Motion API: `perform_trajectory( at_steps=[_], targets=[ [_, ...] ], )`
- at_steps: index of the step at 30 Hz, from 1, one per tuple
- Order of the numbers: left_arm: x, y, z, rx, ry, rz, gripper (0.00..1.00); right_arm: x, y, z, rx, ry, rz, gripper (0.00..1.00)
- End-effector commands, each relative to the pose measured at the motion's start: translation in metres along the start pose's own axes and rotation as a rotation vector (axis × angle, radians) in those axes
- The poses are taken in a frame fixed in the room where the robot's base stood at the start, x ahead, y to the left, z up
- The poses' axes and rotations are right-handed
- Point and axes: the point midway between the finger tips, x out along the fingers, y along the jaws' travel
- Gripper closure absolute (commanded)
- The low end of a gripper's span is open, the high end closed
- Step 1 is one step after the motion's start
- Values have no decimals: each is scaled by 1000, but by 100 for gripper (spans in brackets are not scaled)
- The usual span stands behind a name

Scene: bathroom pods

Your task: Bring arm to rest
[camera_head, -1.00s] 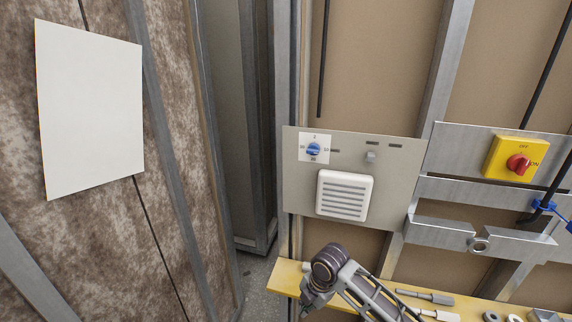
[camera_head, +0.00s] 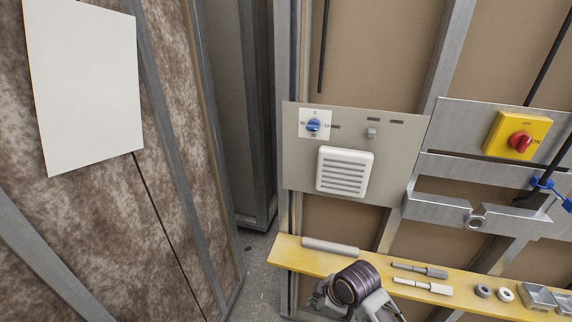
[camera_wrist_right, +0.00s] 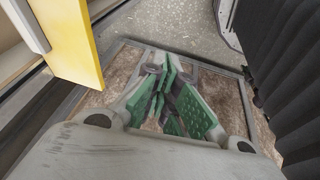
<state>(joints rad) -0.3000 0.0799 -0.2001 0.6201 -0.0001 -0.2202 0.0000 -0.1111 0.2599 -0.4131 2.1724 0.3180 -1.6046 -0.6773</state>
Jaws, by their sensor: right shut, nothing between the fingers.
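My right arm's dark round wrist joint shows at the bottom of the head view, in front of the yellow shelf (camera_head: 288,256). My right gripper (camera_head: 322,297) is partly hidden there, low beside the shelf's front edge. In the right wrist view the right gripper (camera_wrist_right: 170,95) has its green-padded fingers together with nothing between them. It is above the floor, apart from other things. My left gripper is in neither view.
A grey cylinder (camera_head: 330,247) and tools (camera_head: 422,287) lie on the shelf. Above it are a panel with a blue knob (camera_head: 313,125) and white vent (camera_head: 344,173), and a yellow box with a red switch (camera_head: 519,142). Brown wall panels stand at the left.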

Motion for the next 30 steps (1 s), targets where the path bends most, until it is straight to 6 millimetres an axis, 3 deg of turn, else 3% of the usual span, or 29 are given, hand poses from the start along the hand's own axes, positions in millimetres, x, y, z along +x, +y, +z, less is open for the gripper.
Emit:
perform_trajectory(
  at_steps=[18, 30],
  targets=[
    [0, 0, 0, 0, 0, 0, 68, -37, -24, 92, 699, -65, 142, 100],
    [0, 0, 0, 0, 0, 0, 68, -54, -32, 130, 920, -102, 212, 100]
  ],
)
